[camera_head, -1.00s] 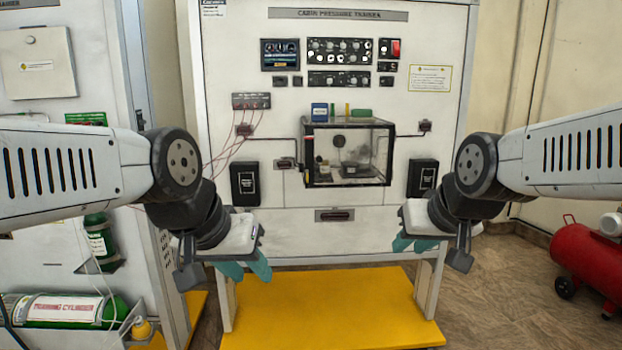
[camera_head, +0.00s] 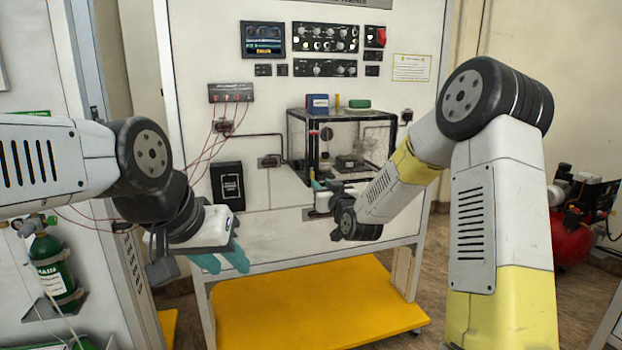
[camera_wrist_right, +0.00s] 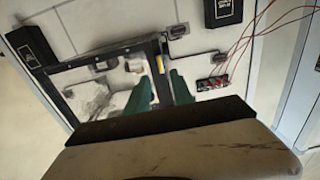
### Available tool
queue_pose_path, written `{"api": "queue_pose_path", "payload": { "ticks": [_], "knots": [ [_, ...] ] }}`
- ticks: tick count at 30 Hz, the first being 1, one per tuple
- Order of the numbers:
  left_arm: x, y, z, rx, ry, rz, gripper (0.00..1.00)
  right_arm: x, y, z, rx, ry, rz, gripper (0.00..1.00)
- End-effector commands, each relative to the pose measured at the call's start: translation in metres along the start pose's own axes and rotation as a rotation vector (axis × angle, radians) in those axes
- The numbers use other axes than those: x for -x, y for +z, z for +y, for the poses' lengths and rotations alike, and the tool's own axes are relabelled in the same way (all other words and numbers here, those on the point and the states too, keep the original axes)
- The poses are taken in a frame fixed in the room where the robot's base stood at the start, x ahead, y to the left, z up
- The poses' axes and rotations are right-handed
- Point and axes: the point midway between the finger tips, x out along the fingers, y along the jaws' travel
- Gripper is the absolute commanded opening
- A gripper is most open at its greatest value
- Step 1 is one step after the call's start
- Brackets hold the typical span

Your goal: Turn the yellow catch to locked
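The clear-walled chamber (camera_head: 345,150) with a black frame stands on the front of the trainer panel. In the right wrist view, a small yellow piece that looks like the catch (camera_wrist_right: 160,63) shows at the chamber's frame, just beyond my fingertips. Its lock position is too small to read, and I cannot make it out in the head view. My right gripper (camera_head: 316,185) is at the chamber's lower left front. Its green fingers (camera_wrist_right: 160,85) are apart with nothing between them; contact with the catch cannot be told. My left gripper (camera_head: 228,263) is open and empty, low in front of the panel.
A black box (camera_head: 228,186) and red leads (camera_head: 207,145) are left of the chamber. Small blue (camera_head: 317,104) and green (camera_head: 359,103) items sit on its top. A yellow platform (camera_head: 300,305) lies below. A red compressor (camera_head: 572,240) stands at right.

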Motion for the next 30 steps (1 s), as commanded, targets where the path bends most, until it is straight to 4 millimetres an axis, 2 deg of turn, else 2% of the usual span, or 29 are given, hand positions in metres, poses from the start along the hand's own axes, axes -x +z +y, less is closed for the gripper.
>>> {"api": "queue_pose_path", "payload": {
  "ticks": [12, 17, 24, 25, 29, 30],
  "knots": [
    [0.000, 0.000, 0.000, 0.000, 0.000, 0.000, 0.36, -0.061, 0.000, 0.000, -0.001, 0.000, 0.000, 0.28],
    [0.000, 0.000, 0.000, 0.000, 0.000, 0.000, 0.36, -0.071, 0.000, 0.000, 0.000, 0.000, -0.002, 0.28],
    [0.000, 0.000, 0.000, 0.000, 0.000, 0.000, 0.36, -0.072, 0.000, 0.000, 0.000, 0.000, -0.002, 0.28],
    [0.000, 0.000, 0.000, 0.000, 0.000, 0.000, 0.36, -0.072, 0.000, 0.000, 0.000, 0.000, -0.002, 0.26],
    [0.000, 0.000, 0.000, 0.000, 0.000, 0.000, 0.36, -0.072, 0.000, 0.000, 0.000, 0.000, -0.002, 0.01],
    [0.000, 0.000, 0.000, 0.000, 0.000, 0.000, 0.36, -0.072, 0.000, 0.000, 0.000, 0.000, -0.002, 0.00]
  ]
}}
